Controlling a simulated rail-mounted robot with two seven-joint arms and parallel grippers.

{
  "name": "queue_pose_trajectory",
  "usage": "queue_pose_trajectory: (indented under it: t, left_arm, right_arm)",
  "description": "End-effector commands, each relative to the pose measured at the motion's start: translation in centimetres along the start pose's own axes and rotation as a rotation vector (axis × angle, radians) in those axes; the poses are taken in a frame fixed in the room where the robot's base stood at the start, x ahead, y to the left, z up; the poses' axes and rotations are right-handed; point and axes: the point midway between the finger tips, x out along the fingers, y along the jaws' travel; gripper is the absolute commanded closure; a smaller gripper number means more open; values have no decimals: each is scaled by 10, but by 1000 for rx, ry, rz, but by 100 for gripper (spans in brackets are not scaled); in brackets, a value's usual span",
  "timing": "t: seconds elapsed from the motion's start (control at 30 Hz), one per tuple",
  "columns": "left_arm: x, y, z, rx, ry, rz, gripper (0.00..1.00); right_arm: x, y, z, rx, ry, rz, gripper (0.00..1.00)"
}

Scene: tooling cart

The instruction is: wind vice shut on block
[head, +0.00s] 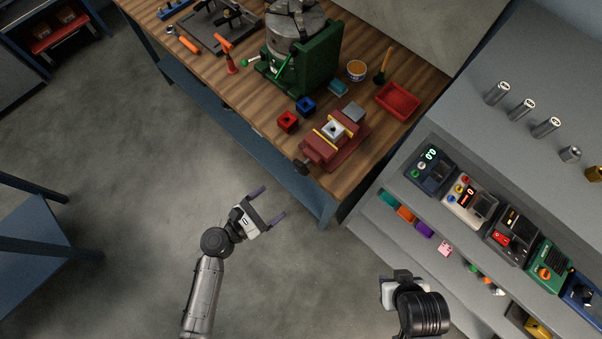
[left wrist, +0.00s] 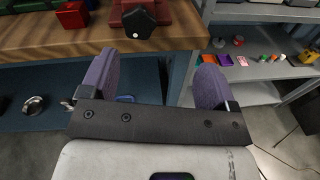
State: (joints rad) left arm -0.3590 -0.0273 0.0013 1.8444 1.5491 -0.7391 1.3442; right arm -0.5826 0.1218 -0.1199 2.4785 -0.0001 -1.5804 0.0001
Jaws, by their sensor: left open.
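The red vice (head: 345,151) sits on the wooden bench near its front right corner. A grey metal block (head: 333,130) lies between its yellow-edged jaws; whether both jaws touch it is too small to tell. The vice's dark handle (head: 302,167) points off the front edge and also shows as a dark hub in the left wrist view (left wrist: 139,22). My left gripper (head: 268,204) is open and empty, in front of and below the bench edge, apart from the handle; its purple fingers frame the left wrist view (left wrist: 155,78). My right gripper (head: 394,287) is low right, its fingers hidden.
A green rotary table (head: 307,66) stands further back. Grey shelving (head: 375,223) with devices borders the right.

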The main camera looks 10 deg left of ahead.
Motion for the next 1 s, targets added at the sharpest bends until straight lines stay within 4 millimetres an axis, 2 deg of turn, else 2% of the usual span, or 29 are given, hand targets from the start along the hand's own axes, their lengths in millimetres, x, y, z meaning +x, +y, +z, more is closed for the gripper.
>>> queue_pose_trajectory:
  t: [0.03, 0.1, 0.27, 0.37, 0.7, 1.0]
  left_arm:
    - [3, 3, -15, -78, -15, 31, 18]
    - [4, 8, -22, -166, -35, 64, 18]
    - [11, 15, -28, -266, -58, 102, 18]
    - [22, 17, -27, -280, -61, 107, 18]
    - [85, 24, -23, -277, -61, 105, 18]
    - [127, 28, -22, -275, -59, 104, 18]
  right_arm:
    - [12, -1, 4, 0, 1, -1, 57]
    - [17, -1, 5, 1, 2, -2, 57]
    - [19, -3, 4, 4, 5, -5, 57]
    - [18, -4, 3, 7, 7, -7, 57]
    - [14, -2, 2, 4, 7, -4, 57]
    - [14, 1, 3, -5, 5, 4, 57]
